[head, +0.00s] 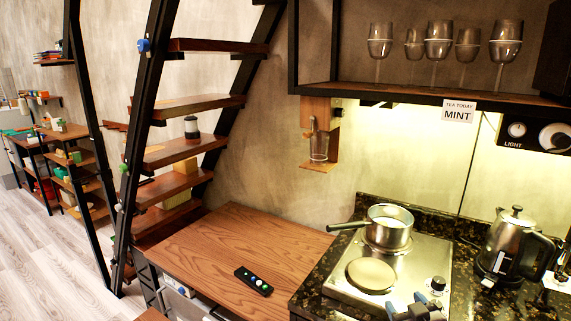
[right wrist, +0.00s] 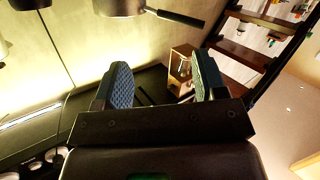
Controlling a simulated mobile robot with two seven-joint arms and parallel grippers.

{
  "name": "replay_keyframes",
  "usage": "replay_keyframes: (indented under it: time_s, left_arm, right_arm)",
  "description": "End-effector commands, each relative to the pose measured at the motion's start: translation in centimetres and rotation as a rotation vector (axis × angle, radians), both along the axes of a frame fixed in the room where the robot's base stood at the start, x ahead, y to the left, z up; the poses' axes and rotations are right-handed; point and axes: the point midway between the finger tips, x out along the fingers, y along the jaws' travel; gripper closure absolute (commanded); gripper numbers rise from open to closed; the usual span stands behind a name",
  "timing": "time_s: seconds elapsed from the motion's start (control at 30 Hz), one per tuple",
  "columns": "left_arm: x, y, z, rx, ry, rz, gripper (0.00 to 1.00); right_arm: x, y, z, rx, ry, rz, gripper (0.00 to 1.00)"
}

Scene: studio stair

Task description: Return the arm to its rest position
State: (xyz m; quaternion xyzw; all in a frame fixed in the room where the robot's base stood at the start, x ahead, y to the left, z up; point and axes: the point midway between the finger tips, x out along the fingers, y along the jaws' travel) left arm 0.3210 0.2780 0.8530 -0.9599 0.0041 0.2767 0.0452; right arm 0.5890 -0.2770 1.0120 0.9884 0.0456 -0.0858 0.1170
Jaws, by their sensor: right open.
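My right gripper (head: 418,300) shows at the bottom edge of the head view, in front of the stove plate. In the right wrist view its two blue padded fingers (right wrist: 162,82) stand apart with nothing between them. Most of the right arm is outside the head view. My left gripper and left arm are not in view.
A stove plate (head: 345,287) bears a steel saucepan (head: 386,236), its handle pointing left. A kettle (head: 512,245) stands right on the dark counter. A remote (head: 253,281) lies on the wooden top (head: 205,250). A shelf (head: 420,95) with several glasses hangs above; stairs (head: 190,150) rise left.

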Motion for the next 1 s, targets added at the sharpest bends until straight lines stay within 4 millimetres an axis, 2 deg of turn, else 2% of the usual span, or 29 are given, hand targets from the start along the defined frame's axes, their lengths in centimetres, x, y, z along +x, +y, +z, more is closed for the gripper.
replay_keyframes:
  time_s: [0.03, 0.1, 0.27, 0.5, 0.6, 0.7, 0.8, 1.0]
  left_arm:
    - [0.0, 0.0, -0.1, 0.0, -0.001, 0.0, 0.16]
    - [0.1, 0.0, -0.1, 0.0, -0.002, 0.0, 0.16]
    - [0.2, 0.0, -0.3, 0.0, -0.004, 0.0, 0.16]
    - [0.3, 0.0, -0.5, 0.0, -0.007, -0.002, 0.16]
    - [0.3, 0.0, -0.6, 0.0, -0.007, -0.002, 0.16]
    - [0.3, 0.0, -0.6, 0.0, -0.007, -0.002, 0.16]
    - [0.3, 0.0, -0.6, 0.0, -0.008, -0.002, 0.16]
    - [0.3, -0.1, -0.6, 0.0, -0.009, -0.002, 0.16]
  right_arm:
    - [-2.1, 0.3, -1.3, 0.009, 0.008, 0.0, 0.35]
    - [-4.7, 0.6, -2.7, 0.021, 0.022, -0.003, 0.35]
    - [-10.8, 0.9, -6.2, 0.052, 0.086, -0.026, 0.35]
    - [-20.1, 0.8, -12.4, 0.099, 0.25, -0.086, 0.35]
    - [-23.1, 0.5, -14.6, 0.109, 0.31, -0.11, 0.35]
    - [-25.3, 0.2, -15.8, 0.113, 0.35, -0.127, 0.35]
    - [-26.3, 0.0, -16.4, 0.112, 0.369, -0.134, 0.35]
    - [-26.5, 0.0, -16.5, 0.111, 0.375, -0.136, 0.35]
